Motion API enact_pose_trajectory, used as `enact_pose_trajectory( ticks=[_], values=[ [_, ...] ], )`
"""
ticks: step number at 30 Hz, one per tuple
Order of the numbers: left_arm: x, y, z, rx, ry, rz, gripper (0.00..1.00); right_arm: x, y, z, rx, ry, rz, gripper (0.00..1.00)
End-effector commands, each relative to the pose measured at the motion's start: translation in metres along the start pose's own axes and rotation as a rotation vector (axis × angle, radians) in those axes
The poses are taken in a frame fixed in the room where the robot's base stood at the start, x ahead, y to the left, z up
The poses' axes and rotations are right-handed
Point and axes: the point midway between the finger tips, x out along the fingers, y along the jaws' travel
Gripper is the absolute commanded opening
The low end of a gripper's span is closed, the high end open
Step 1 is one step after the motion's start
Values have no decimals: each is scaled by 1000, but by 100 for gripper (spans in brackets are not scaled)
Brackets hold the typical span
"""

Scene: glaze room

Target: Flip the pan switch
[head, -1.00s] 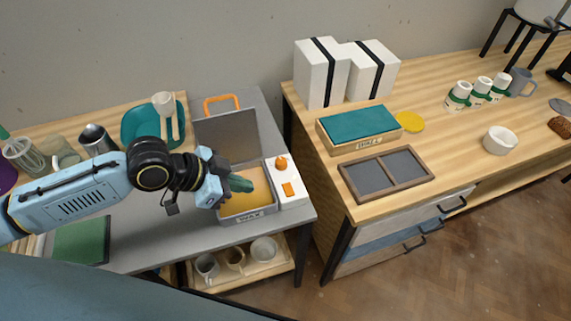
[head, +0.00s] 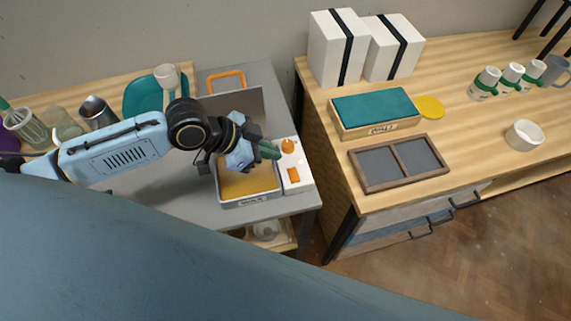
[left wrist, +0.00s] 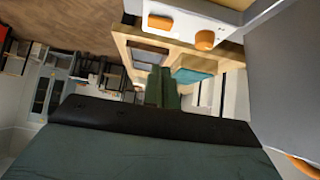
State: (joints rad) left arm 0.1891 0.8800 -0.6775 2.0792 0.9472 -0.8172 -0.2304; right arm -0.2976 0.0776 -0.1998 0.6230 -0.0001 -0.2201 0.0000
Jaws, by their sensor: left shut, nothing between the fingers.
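The wax pan (head: 249,202) is a grey open tray holding yellow-orange wax, with its lid raised behind it. On its right side is a white panel (head: 297,165) carrying a round orange knob (head: 289,146) and a rectangular orange switch (head: 294,175). My left gripper (head: 270,150) is shut and empty, its green fingers over the pan's right edge and pointing at the panel, just left of the knob. I cannot tell whether it touches. The left wrist view shows the shut fingers (left wrist: 161,88), the switch (left wrist: 160,22) and the knob (left wrist: 205,40). My right gripper is out of view.
A wooden counter on the right holds a teal-topped box (head: 375,108), a divided frame (head: 399,163), a yellow disc (head: 430,107) and white boxes (head: 338,48). A teal bowl (head: 143,98) and a metal cup (head: 97,112) stand left of the pan. A gap separates the two tables.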

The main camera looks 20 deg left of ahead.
Motion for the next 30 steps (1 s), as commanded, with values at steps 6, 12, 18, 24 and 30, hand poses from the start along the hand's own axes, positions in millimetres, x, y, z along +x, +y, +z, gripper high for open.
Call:
enact_pose_trajectory(
  ticks=[6, 12, 18, 24, 30],
  values=[
    [48, 0, -1, -3, 3, 1, 0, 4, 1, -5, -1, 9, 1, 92],
    [70, 0, 20, -1, -1, 0, 0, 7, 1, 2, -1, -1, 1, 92],
    [78, 0, 28, 1, 0, -1, 0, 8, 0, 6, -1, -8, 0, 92],
    [78, 0, 28, 1, 0, -1, 0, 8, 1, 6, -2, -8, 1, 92],
    [80, -1, 31, 0, -1, -1, 0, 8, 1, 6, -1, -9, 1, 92]
  ],
)
